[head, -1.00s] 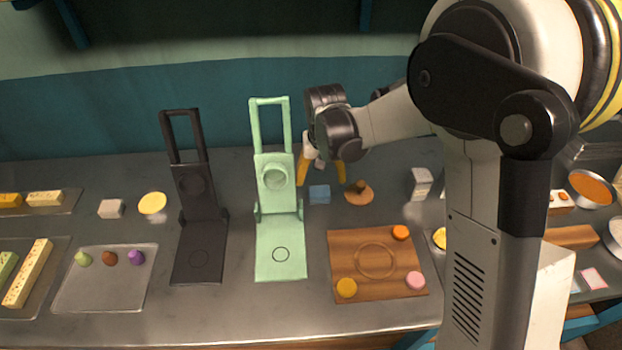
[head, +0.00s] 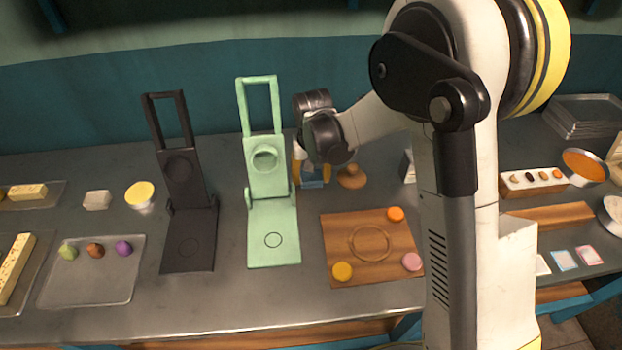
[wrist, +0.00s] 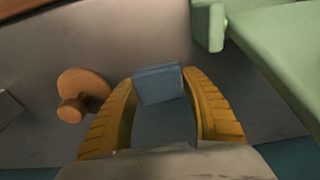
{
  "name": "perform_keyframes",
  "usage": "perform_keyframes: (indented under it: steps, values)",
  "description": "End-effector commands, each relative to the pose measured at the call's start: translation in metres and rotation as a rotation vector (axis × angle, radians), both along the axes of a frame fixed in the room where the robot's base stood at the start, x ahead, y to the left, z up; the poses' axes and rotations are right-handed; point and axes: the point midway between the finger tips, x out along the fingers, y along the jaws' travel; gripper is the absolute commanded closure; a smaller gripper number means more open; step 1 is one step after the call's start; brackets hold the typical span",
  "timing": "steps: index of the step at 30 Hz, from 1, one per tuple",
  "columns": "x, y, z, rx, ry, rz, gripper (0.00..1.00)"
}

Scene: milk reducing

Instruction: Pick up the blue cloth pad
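The blue cloth pad (head: 312,183) lies on the grey counter, just right of the green press. In the wrist view the pad (wrist: 158,84) is a small blue block between the yellow fingertips. My gripper (head: 312,179) points down over it, with one finger on each side. In the wrist view the gripper's tips (wrist: 159,80) meet both side edges of the pad with no clear gap. The pad still appears to be at counter level. Its upper part is hidden by my wrist in the head view.
The green press (head: 272,235) stands close left of my gripper, and a dark press (head: 188,240) beyond it. A wooden knob-shaped tool (head: 352,177) is close on the right. A wooden board (head: 345,225) with small coloured rounds lies in front.

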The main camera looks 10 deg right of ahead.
Motion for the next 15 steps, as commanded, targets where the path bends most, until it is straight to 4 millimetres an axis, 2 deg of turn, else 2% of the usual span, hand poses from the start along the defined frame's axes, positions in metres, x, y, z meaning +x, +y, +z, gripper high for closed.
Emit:
perform_keyframes:
  steps: [8,11,15]
  values:
    - [0.0,0.0,0.002,0.0,0.0,0.0,0.76]
    - [0.0,0.0,0.008,0.0,0.0,0.0,0.76]
    - [0.0,0.0,0.025,0.0,0.0,0.0,0.76]
